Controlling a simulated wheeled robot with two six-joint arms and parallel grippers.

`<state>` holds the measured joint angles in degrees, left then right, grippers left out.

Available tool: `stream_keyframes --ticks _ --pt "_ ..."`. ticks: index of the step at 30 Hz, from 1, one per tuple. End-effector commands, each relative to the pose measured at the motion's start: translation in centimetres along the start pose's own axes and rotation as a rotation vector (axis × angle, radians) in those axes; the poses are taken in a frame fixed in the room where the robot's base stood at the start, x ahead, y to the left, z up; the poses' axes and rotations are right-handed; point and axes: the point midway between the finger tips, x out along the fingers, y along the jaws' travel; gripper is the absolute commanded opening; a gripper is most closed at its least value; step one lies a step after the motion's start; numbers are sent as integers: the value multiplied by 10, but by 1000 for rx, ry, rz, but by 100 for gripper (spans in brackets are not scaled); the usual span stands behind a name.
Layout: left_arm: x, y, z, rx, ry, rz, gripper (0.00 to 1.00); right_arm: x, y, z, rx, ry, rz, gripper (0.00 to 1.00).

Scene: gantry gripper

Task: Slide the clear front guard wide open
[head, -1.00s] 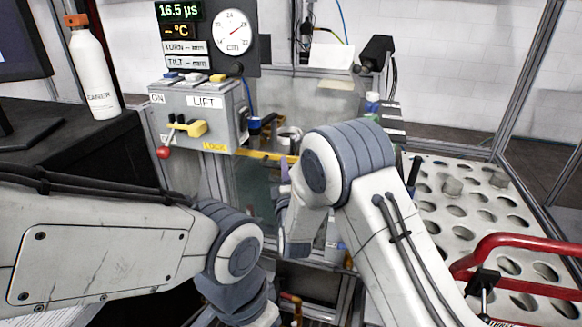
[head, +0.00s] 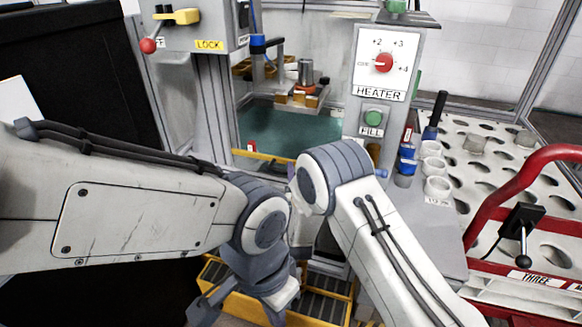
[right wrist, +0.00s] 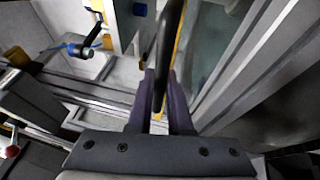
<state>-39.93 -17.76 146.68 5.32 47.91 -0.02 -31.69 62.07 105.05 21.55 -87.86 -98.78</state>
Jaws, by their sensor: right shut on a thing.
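My right gripper (right wrist: 160,76) has its two purple fingers closed around a long dark bar (right wrist: 170,35) in the right wrist view. The bar runs beside a yellow strip (right wrist: 181,42) on the edge of a clear panel, which looks like the front guard (right wrist: 205,35). In the head view the machine's front shows a yellow strip (head: 262,154) below the green work floor (head: 290,125). My right arm hides the grip and much of the guard there. My left gripper (head: 205,308) hangs low at the bottom, and its jaws are unclear.
A control box with a yellow LOCK label (head: 209,45) and red-knobbed lever (head: 148,45) is at upper left. The heater panel (head: 380,62) stands right of the opening. A perforated table (head: 490,175) and red rail (head: 520,185) are at right. A yellow crate (head: 325,300) is below.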

Motion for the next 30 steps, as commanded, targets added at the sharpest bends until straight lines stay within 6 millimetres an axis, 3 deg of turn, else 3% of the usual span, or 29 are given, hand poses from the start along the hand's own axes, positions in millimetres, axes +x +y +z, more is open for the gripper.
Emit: stream_keyframes --ticks 1,5,18,19,21,30 --pt "8 -1 0 0 0 0 0 -3 -12 -1 -1 2 -4 0" --pt "12 -1 1 0 0 0 0 -4 -19 -2 -1 2 -3 0" --pt "12 -1 1 0 0 0 0 -4 -21 -2 -1 1 -2 0" --pt "12 -1 1 0 0 0 0 -4 -21 -2 -1 1 -2 25" --pt "13 -1 1 0 0 0 0 -4 -21 -2 -1 1 -1 47" --pt "12 -1 1 0 0 0 0 -4 -20 -1 0 0 0 47"
